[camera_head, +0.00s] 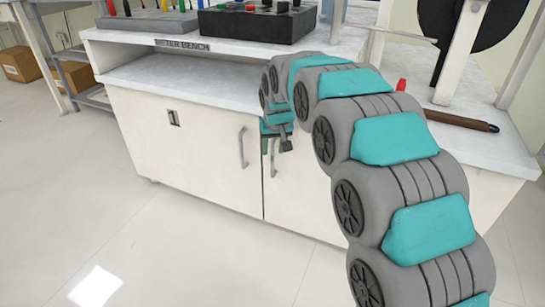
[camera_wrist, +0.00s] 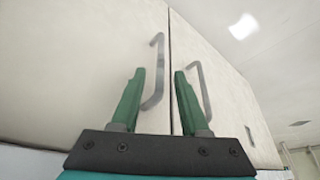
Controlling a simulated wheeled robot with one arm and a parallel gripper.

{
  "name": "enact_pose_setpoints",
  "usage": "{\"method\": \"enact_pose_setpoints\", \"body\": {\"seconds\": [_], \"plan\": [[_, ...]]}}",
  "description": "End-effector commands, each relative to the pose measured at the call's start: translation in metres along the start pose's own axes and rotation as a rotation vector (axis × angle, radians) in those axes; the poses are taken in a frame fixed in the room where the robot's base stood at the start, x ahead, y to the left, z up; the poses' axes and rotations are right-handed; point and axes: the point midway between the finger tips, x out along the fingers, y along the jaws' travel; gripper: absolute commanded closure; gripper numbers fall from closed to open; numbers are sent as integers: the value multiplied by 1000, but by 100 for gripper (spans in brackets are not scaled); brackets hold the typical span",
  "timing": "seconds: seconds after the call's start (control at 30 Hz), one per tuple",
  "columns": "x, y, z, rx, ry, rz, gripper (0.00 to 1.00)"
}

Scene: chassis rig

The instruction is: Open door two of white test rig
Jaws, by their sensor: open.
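The white test rig (camera_head: 185,145) is a bench cabinet with two white doors. The left door (camera_head: 205,160) and right door (camera_head: 305,190) meet at a narrow seam and look shut. No door number is legible. Each has a grey bar handle near the seam: the left handle (camera_head: 242,147) and the right handle (camera_head: 272,158), partly hidden by my gripper. My gripper (camera_head: 271,148) is in front of the right handle. In the wrist view, the gripper (camera_wrist: 159,72) has its green fingers apart, with the right door's handle (camera_wrist: 157,75) showing between them. I cannot tell whether they touch it.
A grey worktop (camera_head: 190,80) and a raised shelf with a black instrument box (camera_head: 255,24) are above the doors. A brown-handled tool (camera_head: 460,121) lies on the worktop at right. The glossy floor (camera_head: 90,200) in front of the left door is clear.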

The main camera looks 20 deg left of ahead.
Motion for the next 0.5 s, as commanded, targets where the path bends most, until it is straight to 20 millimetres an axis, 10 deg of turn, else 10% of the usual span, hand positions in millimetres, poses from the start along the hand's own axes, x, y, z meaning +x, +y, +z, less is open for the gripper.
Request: {"method": "enact_pose_setpoints", "body": {"seconds": [0.5], "plan": [[47,0,1,0,-1,0,55]]}}
